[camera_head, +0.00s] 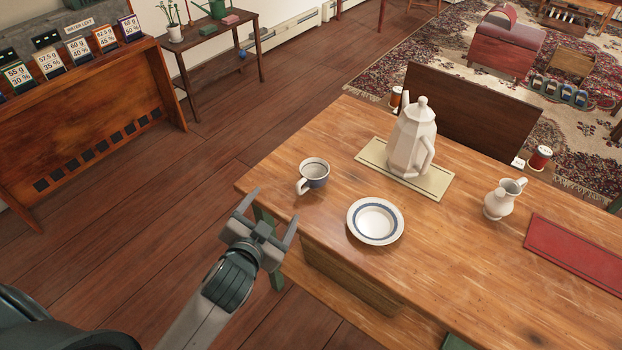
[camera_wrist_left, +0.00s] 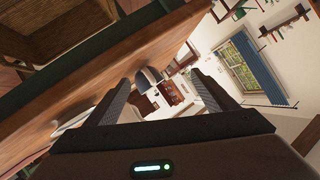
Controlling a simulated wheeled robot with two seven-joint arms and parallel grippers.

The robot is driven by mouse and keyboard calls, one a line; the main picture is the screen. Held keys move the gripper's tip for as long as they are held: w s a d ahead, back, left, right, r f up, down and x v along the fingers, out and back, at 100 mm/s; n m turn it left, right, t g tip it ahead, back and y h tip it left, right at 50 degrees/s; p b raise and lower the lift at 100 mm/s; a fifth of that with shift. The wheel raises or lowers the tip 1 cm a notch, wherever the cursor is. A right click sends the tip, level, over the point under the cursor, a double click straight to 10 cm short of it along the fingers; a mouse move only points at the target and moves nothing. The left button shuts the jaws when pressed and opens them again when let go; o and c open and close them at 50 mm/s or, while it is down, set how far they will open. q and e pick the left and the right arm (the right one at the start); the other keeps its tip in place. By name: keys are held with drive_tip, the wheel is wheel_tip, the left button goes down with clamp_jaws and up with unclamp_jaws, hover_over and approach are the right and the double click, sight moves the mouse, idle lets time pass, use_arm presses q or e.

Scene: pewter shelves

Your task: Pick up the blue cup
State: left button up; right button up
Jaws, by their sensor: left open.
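The blue cup (camera_head: 318,182), white with a blue band, stands upright on the wooden table (camera_head: 460,270) near its left corner. Its handle points toward the lower left. My left gripper (camera_head: 272,206) is open and empty, short of the cup and by the table's near left edge, apart from it. My right gripper is not in view.
A white plate with a blue ring (camera_head: 375,222) lies right of the cup. A tall white pot (camera_head: 412,140) stands on a pale mat (camera_head: 432,186) behind. A small white jug (camera_head: 499,200) and a red mat (camera_head: 580,256) are further right. Floor is clear left of the table.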

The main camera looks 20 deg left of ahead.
use_arm(q)
drive_tip(key=w+d+r+m+t+h, duration=0.2)
drive_tip(key=d+r+m+h, duration=0.15)
drive_tip(key=r, duration=0.45)
drive_tip(key=w+d+r+m+t+h, duration=0.3)
drive_tip(key=r+m, duration=0.1)
drive_tip(key=r, duration=0.3)
drive_tip(key=w+d+r+m+t+h, duration=0.2)
drive_tip(key=d+r+m+h, duration=0.15)
drive_tip(key=r, duration=0.45)
drive_tip(key=s+d+r+m+g+h, duration=0.2)
drive_tip(key=d+m+g+h, duration=0.45)
drive_tip(key=m, duration=0.45)
drive_tip(key=s+d+r+m+g+h, duration=0.25)
drive_tip(key=d+m+g+h, duration=0.35)
drive_tip(key=m, duration=0.4)
drive_tip(key=m+g+y+p, duration=0.2)
drive_tip(key=m+g+y, duration=0.4)
drive_tip(key=y, duration=1.3)
hover_over(303, 175)
wheel_tip(303, 175, down, 24)
drive_tip(key=m, duration=0.1)
drive_tip(key=shift+w+a+f+t+h, duration=0.2)
drive_tip(key=shift+w+f+t+h, duration=0.05)
drive_tip(key=shift+w+f+t, duration=0.25)
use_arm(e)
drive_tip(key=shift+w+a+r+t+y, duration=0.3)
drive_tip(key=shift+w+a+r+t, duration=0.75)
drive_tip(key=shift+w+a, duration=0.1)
